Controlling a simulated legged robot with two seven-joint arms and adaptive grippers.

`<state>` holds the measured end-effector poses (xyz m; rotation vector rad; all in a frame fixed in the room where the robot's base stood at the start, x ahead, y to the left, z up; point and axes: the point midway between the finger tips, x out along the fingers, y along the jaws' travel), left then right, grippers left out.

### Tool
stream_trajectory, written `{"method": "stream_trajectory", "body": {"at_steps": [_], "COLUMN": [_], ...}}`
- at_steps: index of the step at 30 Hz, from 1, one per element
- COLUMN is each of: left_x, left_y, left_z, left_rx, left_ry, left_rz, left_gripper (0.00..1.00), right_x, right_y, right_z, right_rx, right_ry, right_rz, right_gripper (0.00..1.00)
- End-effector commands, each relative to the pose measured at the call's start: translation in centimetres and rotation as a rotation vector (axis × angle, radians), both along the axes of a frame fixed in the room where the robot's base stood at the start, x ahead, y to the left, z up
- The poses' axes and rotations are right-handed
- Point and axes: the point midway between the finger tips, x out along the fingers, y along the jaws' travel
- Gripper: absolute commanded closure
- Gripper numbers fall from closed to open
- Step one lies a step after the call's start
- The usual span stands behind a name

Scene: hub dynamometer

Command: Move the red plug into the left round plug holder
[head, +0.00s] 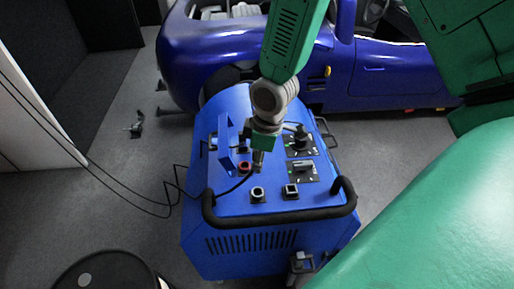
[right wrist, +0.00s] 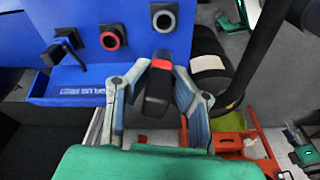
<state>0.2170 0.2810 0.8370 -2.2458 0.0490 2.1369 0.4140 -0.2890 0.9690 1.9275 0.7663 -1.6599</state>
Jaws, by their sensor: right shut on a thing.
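The red plug, a dark body with a red band (right wrist: 160,65), is between the fingers of my right gripper (right wrist: 160,82) in the right wrist view. The fingers are shut on it. In the head view my right gripper (head: 262,143) is above the blue panel, with the dark plug pointing down below it. A red-ringed round holder (head: 245,167) is just left of the plug; it also shows in the wrist view (right wrist: 112,38). A grey-rimmed holder (head: 258,193) is nearer the front edge. The plug appears apart from both. My left gripper is out of view.
The blue dynamometer cabinet (head: 240,245) has a black front handle (head: 285,214). A square holder (head: 291,190) and two dial switches (head: 303,170) sit on the right. Black cables (head: 110,185) run in from the left. A blue car (head: 375,75) stands behind; a black drum (head: 105,272) is front left.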

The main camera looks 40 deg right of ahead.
Motion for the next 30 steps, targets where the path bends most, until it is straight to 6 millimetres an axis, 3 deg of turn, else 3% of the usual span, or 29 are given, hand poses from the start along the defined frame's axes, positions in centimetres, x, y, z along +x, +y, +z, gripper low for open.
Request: {"method": "stream_trajectory", "body": {"at_steps": [11, 30], "left_x": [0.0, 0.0], "left_y": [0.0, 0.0], "left_z": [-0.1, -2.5], "left_rx": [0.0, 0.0], "left_ry": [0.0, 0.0], "left_rz": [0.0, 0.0], "left_gripper": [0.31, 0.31], "right_x": [-0.1, -0.1], "right_y": [0.0, 0.0], "right_z": [-0.2, -4.1], "right_rx": [0.0, -0.001], "right_ry": [0.0, 0.001], "right_rz": [0.0, 0.0], "right_gripper": [1.0, 1.0]}}
